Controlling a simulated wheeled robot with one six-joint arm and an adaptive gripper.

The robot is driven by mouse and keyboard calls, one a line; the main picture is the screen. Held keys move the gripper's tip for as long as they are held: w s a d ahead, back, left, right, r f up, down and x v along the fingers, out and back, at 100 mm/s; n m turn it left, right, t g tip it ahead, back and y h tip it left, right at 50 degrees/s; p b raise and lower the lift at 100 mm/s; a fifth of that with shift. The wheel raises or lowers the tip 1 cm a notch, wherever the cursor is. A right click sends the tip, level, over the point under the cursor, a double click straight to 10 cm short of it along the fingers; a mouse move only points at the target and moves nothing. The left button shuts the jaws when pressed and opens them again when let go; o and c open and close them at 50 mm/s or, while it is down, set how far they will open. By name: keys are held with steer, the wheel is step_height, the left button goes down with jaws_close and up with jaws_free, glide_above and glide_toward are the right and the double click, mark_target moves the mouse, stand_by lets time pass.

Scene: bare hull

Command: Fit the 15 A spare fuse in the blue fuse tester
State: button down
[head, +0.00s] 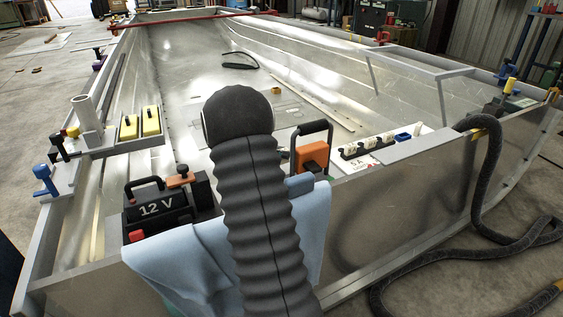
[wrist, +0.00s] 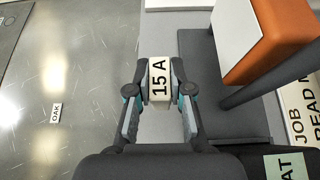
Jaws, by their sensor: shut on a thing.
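The 15 A fuse (wrist: 158,82), a pale block with black lettering, is between the fingertips of my gripper (wrist: 158,97) in the wrist view. My gripper is shut on it, with the label facing the camera. In the head view my dark ribbed arm hides the gripper and the fuse. A small blue open-topped piece (head: 403,137) sits at the right end of the pale ledge in the head view; it may be the blue fuse tester, but its details are too small to tell. No blue tester shows clearly in the wrist view.
An orange block with a black handle (head: 313,155) stands close right of my arm; its orange body (wrist: 268,40) is right of the fuse. Several labelled white pieces (head: 368,147) stand beyond it. A 12 V battery (head: 160,208) and blue cloth (head: 180,252) are at the front left.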

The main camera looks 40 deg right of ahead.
steer(key=shift+f, duration=1.75)
steer(key=shift+f, duration=0.1)
steer(key=c, duration=1.1)
jaws_free()
steer(key=shift+o, duration=0.2)
